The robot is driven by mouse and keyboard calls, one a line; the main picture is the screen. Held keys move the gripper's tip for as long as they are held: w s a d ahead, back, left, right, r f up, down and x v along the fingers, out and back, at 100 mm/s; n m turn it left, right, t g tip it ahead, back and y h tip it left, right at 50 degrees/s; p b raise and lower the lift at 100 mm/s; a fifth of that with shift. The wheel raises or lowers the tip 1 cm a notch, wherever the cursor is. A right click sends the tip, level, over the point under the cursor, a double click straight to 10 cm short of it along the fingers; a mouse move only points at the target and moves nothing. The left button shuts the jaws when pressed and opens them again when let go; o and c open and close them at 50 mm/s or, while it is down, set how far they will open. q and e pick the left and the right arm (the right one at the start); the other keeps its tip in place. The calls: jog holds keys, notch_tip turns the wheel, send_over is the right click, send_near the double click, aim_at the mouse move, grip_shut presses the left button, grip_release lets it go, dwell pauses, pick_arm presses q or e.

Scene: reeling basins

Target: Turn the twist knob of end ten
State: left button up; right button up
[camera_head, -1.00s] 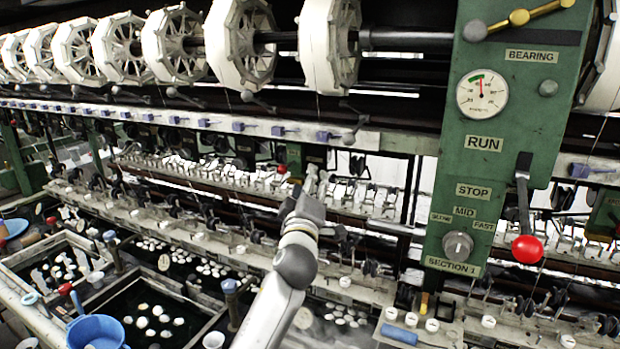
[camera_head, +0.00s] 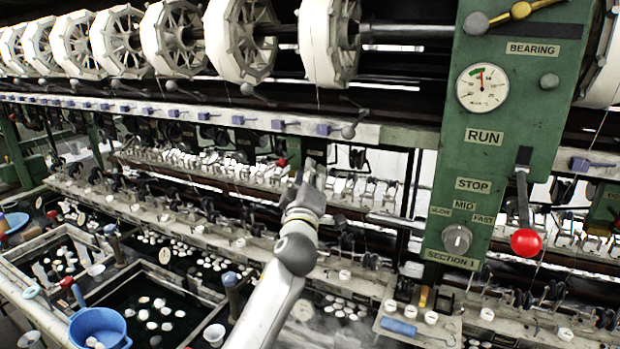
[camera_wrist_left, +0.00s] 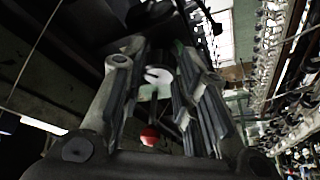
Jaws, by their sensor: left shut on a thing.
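My left gripper (camera_head: 308,180) reaches up from the bottom middle of the head view to the row of small fittings along the machine. In the left wrist view its two dark fingers (camera_wrist_left: 155,75) are close together around a small part, with a pale round face (camera_wrist_left: 158,78) between or just behind them. The gripper is shut on that part; its shape is mostly hidden by the fingers, and no end number is legible. My right gripper is not in view.
A green section panel (camera_head: 466,205) with a red-ball lever (camera_head: 526,242) stands to the right. White reels (camera_head: 240,42) run above. Basins with cocoons and a blue bowl (camera_head: 97,326) lie lower left. A red ball (camera_wrist_left: 150,137) shows below the fingers in the left wrist view.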

pick_arm(q)
jog(key=shift+a+f+m+t+h+b, duration=0.15)
jog(key=shift+m+h+b, duration=0.45)
jog(key=shift+m+b, duration=0.6)
jog(key=shift+a+f+m+t+h+b, duration=0.15)
jog(key=shift+m+h+b, duration=0.45)
jog(key=shift+m+b, duration=0.6)
jog(key=shift+d+r, duration=0.1)
jog(key=o, duration=1)
jog(key=shift+o, duration=0.2)
jog(key=shift+r+p, duration=0.1)
jog(key=shift+p, duration=0.25)
